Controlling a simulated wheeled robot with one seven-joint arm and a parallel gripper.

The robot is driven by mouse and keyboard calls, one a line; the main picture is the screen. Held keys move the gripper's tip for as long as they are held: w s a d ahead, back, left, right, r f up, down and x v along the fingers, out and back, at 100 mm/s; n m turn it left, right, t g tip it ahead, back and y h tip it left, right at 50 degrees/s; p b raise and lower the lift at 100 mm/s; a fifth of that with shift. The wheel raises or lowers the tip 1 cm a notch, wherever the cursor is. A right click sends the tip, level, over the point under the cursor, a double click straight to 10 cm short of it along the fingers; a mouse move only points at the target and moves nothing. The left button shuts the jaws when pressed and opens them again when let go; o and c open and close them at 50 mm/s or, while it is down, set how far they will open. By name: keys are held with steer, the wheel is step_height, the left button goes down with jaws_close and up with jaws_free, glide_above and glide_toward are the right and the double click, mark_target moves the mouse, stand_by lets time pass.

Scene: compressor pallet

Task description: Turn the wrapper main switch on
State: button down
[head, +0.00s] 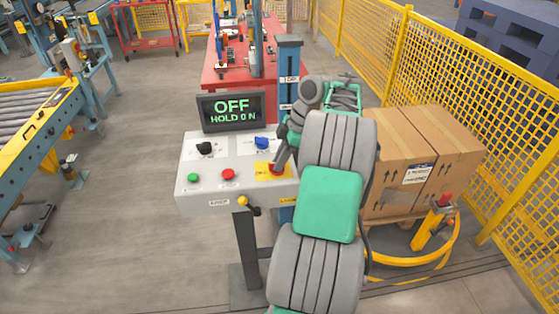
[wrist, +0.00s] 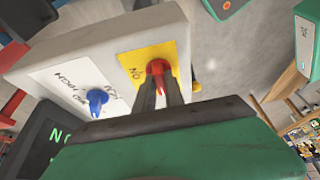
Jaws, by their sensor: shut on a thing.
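The wrapper main switch is a red rotary knob (wrist: 157,67) on a yellow plate (wrist: 134,62) at a corner of the grey control panel (head: 218,200). In the wrist view "ON" is lettered beside the knob. My gripper (wrist: 160,84) is shut on the red knob, one dark finger on each side of it. In the head view the gripper (head: 279,164) reaches the yellow plate from above right and hides part of the switch. The display (head: 231,110) above the panel reads "OFF" and "HOLD 0 N" in green.
The panel also carries a black knob (head: 204,149), a blue knob (head: 262,143), a green button (head: 193,177) and a red button (head: 228,174). Cardboard boxes (head: 398,160) stand at right, before a yellow mesh fence (head: 463,85). A roller conveyor (head: 32,112) is at left. Floor between is clear.

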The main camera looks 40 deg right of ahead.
steer(key=shift+m+b, duration=0.35)
steer(key=shift+m, duration=0.05)
steer(key=m+t+h+b, duration=0.1)
steer(key=m+b, duration=0.2)
steer(key=shift+s+a+f, duration=0.1)
steer(key=shift+f, duration=0.05)
steer(key=m+b, duration=0.1)
steer(key=m, duration=0.1)
steer(key=m+t+h+b, duration=0.1)
steer(key=m+b, duration=0.1)
steer(key=shift+a+m+h, duration=0.15)
steer(key=shift+m+h, duration=0.15)
steer(key=shift+m, duration=0.1)
steer(key=m+h+b, duration=0.1)
steer(key=m, duration=0.1)
steer(key=m+b, duration=0.2)
steer(key=shift+a+m+h, duration=0.15)
steer(key=shift+m+h, duration=0.15)
steer(key=shift+h, duration=0.1)
steer(key=m, duration=0.1)
steer(key=m+h+b, duration=0.1)
steer(key=m, duration=0.1)
steer(key=m+b, duration=0.1)
steer(key=shift+r+m+g+h, duration=0.25)
steer(key=shift+m+g+h, duration=0.05)
steer(key=shift+m+h, duration=0.1)
steer(key=c, duration=1.4)
jaws_free()
steer(key=shift+c, duration=0.2)
